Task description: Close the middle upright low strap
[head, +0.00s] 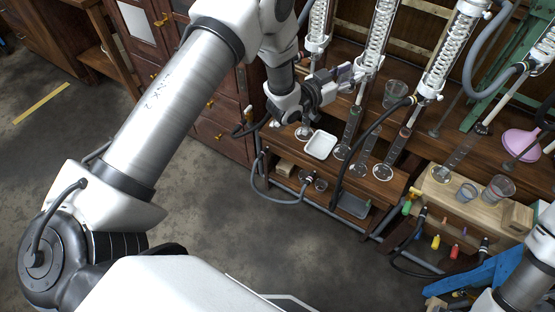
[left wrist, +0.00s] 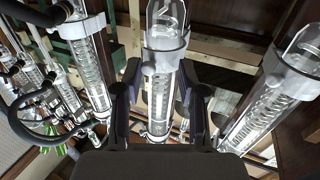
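Several glass condensers with coils stand in a row at the back bench in the head view. My left gripper (head: 352,73) is at the lower end of the second condenser from the left (head: 378,32). A white low strap (head: 368,65) sits around that condenser's lower end. In the left wrist view, my left gripper's two dark fingers (left wrist: 160,88) stand either side of this condenser (left wrist: 160,95), apart from each other. A pale collar (left wrist: 165,58) wraps the glass between them. I cannot tell whether the strap is closed or whether the fingers touch it. My right gripper is not in view.
Neighbouring condensers stand close on both sides, at left (left wrist: 88,75) and right (left wrist: 268,105) in the left wrist view. Below my left gripper, the bench holds a white tray (head: 320,145) and glass cylinders (head: 350,128). Dark hoses (head: 362,140) loop in front of the bench.

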